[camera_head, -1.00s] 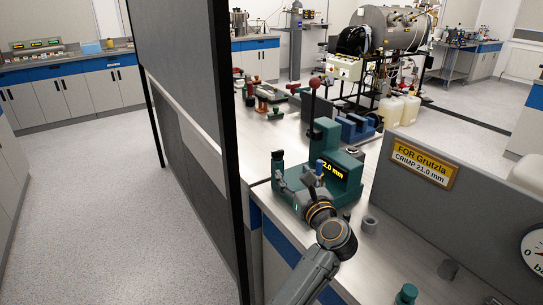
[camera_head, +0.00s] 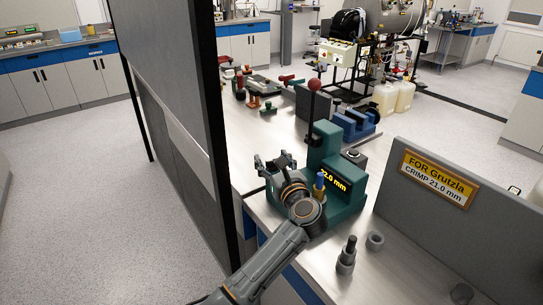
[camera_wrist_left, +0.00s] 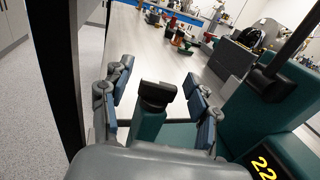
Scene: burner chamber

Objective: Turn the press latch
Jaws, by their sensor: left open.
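The green press (camera_head: 340,200) stands on the bench, with a yellow "22.0 mm" readout and an upright lever topped by a red ball (camera_head: 314,85). In the left wrist view, a dark cap on a green post (camera_wrist_left: 155,98), which looks like the press latch, sits between the fingers; I see no clear contact. My left gripper (camera_head: 274,162) is open at the left side of the press, and its spread fingers also show in the left wrist view (camera_wrist_left: 160,105). The latch is mostly hidden by the gripper in the head view. My right gripper is out of view.
A grey panel (camera_head: 410,225) with a sign reading "CRIMP 21.0 mm" (camera_head: 438,178) stands at the right. A dark fitting (camera_head: 346,255) and a grey ring (camera_head: 375,240) lie in front of the press. A tall dark partition (camera_head: 170,100) is close on the left.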

